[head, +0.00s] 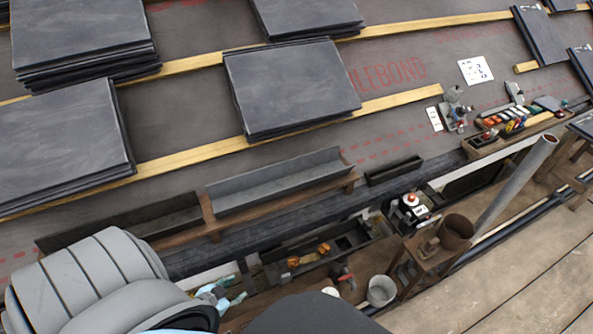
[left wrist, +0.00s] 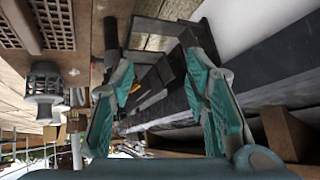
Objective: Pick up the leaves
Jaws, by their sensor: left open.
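Small orange-brown pieces (head: 308,256) lie in a dark open tray (head: 273,275) below the roof edge in the head view. They may be the leaves, but they are too small to be sure. My left gripper (head: 237,290) is to the left of and below them in the head view, apart from them. In the left wrist view its two teal fingers (left wrist: 158,65) are spread wide with nothing held between them. No leaves can be made out clearly in the left wrist view. My right gripper is not in view.
Slate stacks (head: 292,88) lie on the roof along wooden battens (head: 400,101). A grey gutter length (head: 275,183) runs along the eave. A brown pot (head: 457,232) on a wooden stand, a grey bucket (head: 381,291) and a slanted pipe (head: 515,185) stand to the right. Bare planks lie at lower right.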

